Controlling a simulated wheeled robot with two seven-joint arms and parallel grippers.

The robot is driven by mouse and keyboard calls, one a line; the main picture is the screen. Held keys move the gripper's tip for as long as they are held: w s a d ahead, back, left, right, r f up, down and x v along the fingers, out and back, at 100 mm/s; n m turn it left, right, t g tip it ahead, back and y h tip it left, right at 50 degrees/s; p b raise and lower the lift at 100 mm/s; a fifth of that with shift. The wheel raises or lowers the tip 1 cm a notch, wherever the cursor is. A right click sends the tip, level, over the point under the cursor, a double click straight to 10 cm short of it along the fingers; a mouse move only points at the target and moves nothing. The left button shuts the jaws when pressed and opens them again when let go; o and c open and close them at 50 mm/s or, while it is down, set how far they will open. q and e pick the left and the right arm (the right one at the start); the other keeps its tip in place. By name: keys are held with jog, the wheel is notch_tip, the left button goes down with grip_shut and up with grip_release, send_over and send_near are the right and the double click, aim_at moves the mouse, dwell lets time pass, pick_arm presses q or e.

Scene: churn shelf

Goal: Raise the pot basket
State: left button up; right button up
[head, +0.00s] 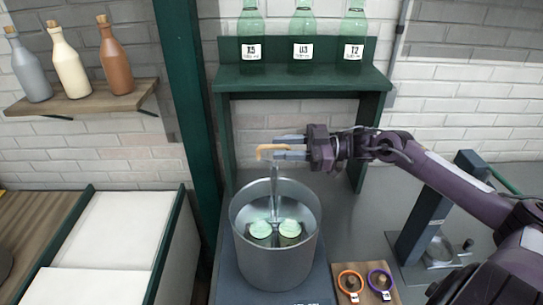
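A grey metal pot (275,262) stands on a dark base below the shelf. Inside it, two jars with pale green lids (261,229) sit low. The basket's lower part is hidden in the pot. My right gripper (289,148) comes in from the right at the handle's height. Its fingers point left and show a gap between them, with the handle at the fingertips. A firm hold is not visible. My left gripper is out of view.
A green shelf (302,80) with labelled green bottles stands behind the pot. A wooden board (367,285) with an orange and a purple ring lies at front right. A wall shelf (80,99) holds three bottles at left. White-topped bins (103,235) are at lower left.

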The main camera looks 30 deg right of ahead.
jog(key=shift+b+x, duration=0.45)
jog(key=shift+x, duration=0.8)
jog(key=shift+w+a, duration=0.2)
jog(key=shift+w, duration=0.05)
jog(key=shift+s, duration=0.1)
grip_shut()
